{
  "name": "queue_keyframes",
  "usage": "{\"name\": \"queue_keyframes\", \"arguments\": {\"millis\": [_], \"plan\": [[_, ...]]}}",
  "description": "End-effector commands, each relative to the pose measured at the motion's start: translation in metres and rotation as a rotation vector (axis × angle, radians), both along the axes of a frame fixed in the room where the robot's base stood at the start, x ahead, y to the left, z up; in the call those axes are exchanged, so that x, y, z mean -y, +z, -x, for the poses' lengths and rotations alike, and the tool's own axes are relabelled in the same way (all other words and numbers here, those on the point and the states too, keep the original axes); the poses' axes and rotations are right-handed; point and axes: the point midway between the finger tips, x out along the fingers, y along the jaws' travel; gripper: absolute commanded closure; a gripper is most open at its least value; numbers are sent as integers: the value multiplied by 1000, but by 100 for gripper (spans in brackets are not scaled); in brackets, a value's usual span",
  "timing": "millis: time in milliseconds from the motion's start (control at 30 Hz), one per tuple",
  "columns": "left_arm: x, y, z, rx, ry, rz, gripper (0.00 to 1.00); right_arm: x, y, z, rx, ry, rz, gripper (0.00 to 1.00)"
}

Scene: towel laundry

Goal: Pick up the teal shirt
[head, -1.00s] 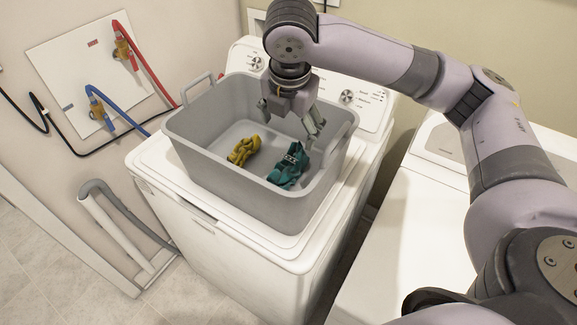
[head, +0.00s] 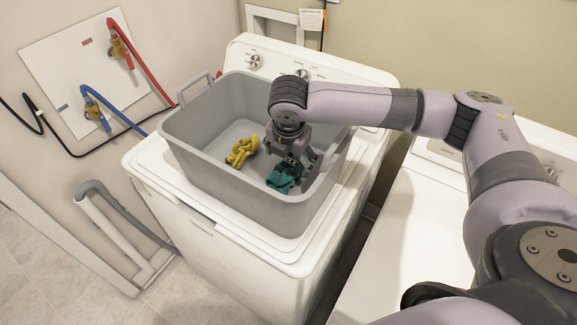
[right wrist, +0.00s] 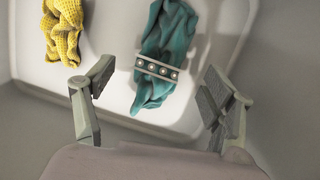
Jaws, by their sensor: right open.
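The teal shirt (head: 284,178) lies crumpled in the right part of the grey basket (head: 232,192). In the right wrist view the teal shirt (right wrist: 168,50) has a band with pale round studs across it. My right gripper (head: 293,160) is down inside the basket, just above and behind the shirt, and partly hides it. In the right wrist view my right gripper (right wrist: 160,100) is open, its fingers apart on either side of the shirt's lower end. I cannot tell whether they touch it. My left gripper is not in view.
A yellow cloth (head: 242,151) lies in the basket left of the teal shirt; it also shows in the right wrist view (right wrist: 62,35). The basket stands on a white washer (head: 225,238). A second white machine (head: 400,230) is to the right. The basket walls rise around the gripper.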

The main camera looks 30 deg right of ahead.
Motion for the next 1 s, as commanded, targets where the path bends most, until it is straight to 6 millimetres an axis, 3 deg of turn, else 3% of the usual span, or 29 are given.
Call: {"name": "queue_keyframes", "arguments": {"millis": [233,400,667,1000], "plan": [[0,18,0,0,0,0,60,4,-28,0,-5,0,1,23],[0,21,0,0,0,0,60,6,-48,-5,-2,1,0,23],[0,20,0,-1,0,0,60,6,-52,-6,0,2,-1,23],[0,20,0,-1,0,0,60,6,-52,-6,0,1,-1,45]]}}
